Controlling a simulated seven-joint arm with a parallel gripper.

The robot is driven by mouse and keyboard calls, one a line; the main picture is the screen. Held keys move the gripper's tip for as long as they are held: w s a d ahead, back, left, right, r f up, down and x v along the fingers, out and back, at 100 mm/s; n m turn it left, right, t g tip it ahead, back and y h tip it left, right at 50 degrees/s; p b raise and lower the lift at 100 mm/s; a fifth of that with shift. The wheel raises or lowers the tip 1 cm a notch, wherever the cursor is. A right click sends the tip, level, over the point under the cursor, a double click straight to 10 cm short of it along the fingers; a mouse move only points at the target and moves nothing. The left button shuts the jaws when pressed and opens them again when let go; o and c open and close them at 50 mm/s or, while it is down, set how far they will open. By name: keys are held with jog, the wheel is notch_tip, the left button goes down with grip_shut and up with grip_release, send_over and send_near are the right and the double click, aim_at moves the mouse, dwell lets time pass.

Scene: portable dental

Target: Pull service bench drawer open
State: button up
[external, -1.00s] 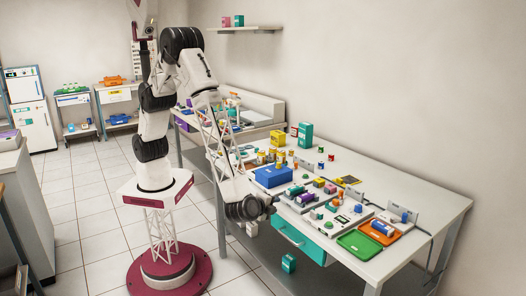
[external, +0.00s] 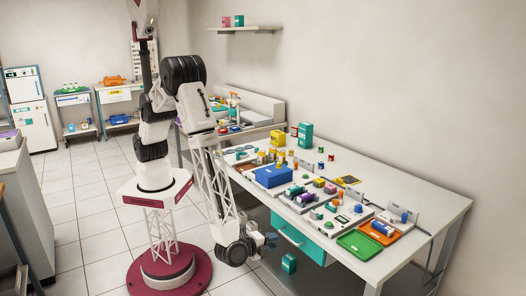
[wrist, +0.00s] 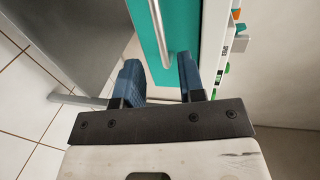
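The service bench (external: 432,202) is a long white-topped table along the right wall. Its teal drawer (external: 318,253) sits under the front edge and looks closed; it also shows in the wrist view (wrist: 184,22). A grey bar handle (wrist: 159,28) runs along the drawer front; it also shows in the external view (external: 291,236). My gripper (external: 270,239) is low in front of the drawer, just left of the handle. In the wrist view my gripper (wrist: 160,72) has its dark blue fingers apart and empty. The handle's near end lies beyond and between the fingertips; I see no contact.
The bench top holds a blue bin (external: 273,177), a green tray (external: 359,243), an orange tray (external: 386,234) and many small items. A teal box (external: 289,263) is below the drawer. The floor in front of the bench is clear.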

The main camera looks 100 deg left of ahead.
aim_at(287, 237)
jog(key=shift+x, duration=3.9)
grip_shut()
